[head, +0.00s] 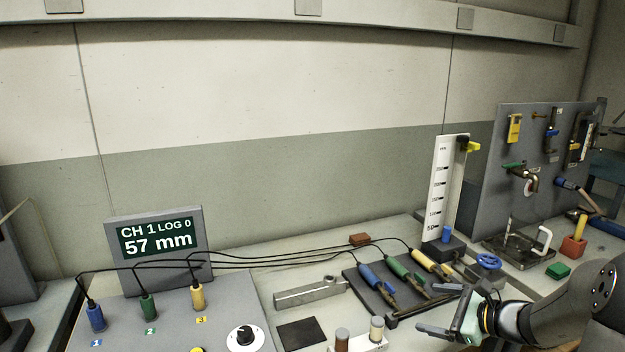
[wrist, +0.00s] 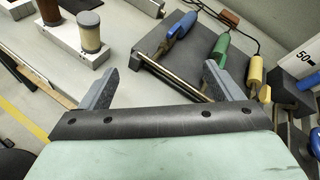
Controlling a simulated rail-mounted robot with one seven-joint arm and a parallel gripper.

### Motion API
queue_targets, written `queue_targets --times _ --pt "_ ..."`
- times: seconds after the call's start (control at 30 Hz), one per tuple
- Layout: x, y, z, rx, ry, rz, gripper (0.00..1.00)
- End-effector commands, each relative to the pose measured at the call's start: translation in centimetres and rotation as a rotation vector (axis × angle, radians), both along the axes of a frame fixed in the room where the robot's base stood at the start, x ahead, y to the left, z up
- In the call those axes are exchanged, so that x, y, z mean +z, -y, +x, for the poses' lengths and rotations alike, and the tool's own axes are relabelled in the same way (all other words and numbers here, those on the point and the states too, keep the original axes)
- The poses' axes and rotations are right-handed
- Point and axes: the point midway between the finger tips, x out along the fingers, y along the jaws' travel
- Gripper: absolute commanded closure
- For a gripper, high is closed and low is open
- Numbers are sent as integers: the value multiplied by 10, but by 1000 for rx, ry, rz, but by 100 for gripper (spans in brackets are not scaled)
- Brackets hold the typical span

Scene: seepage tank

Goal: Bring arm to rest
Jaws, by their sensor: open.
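My gripper (head: 443,318) is at the lower right of the head view, over the front of the bench. In the wrist view its two fingers (wrist: 160,85) stand wide apart with nothing between them. Beyond the fingers is a dark tray (wrist: 160,45) with a metal bar along its front edge. In it lie a blue-handled probe (head: 372,276), a green-handled probe (head: 402,270) and a yellow-handled probe (head: 427,262), each with a black cable. The gripper appears apart from the tray and probes.
A display (head: 158,240) reads CH 1, LOG 0, 57 mm. Coloured plugs stand in a grey panel (head: 240,290). A holder with two capped cylinders (head: 376,329) is left of the gripper. A white scale (head: 446,185), a blue handwheel (head: 488,262) and a tap board (head: 500,150) stand behind and right.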

Motion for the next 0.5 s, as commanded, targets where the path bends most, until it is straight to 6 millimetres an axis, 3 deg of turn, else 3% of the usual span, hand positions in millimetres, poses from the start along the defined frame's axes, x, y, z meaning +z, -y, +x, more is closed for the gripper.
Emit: queue_targets --times 0.03,0.1,0.2,0.33,0.4,0.5 --pt "7 -42 -11 139 -18 -103 14" --pt "7 -90 -35 335 -36 -253 14" --pt "7 -145 -81 632 -42 -478 14" --pt "10 -187 -151 1040 0 -791 14" --pt "12 -194 -183 1243 43 -948 14" --pt "15 -194 -217 1483 112 -1138 14"
